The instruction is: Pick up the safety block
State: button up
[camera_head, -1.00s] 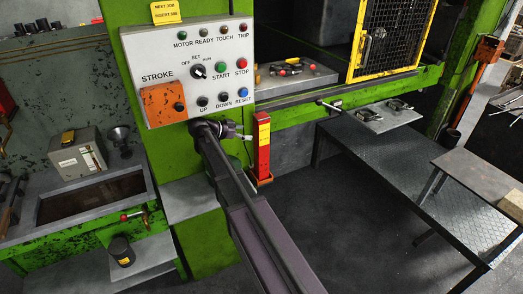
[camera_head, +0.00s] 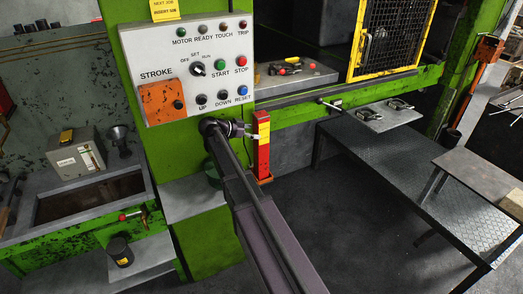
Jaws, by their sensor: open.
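The safety block, a tall red upright post with yellow labels (camera_head: 263,157), stands just right of the control panel, against the press front. My arm reaches up from the bottom of the view to it. My gripper (camera_head: 254,134) is open at the block's left side, level with its upper part. The light fingertips are at or very near the block. They are small, and I cannot tell whether they touch it or reach around it.
The control panel (camera_head: 188,68) with buttons and an orange STROKE box is just above my wrist. A grey platform (camera_head: 420,185) extends to the right, with a small table (camera_head: 480,178) near it. Dark floor is clear right of my arm.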

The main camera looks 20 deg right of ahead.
aim_at(255, 123)
jog(key=shift+b+x, duration=0.55)
jog(key=shift+x, duration=1.25)
jog(key=shift+r, duration=0.1)
jog(key=c, duration=1.2)
jog(key=shift+r, duration=0.1)
jog(key=shift+r+p, duration=1.75)
jog(key=shift+p, duration=0.15)
jog(key=s, duration=1.8)
jog(key=shift+d+f, duration=0.1)
jog(key=shift+d, duration=0.25)
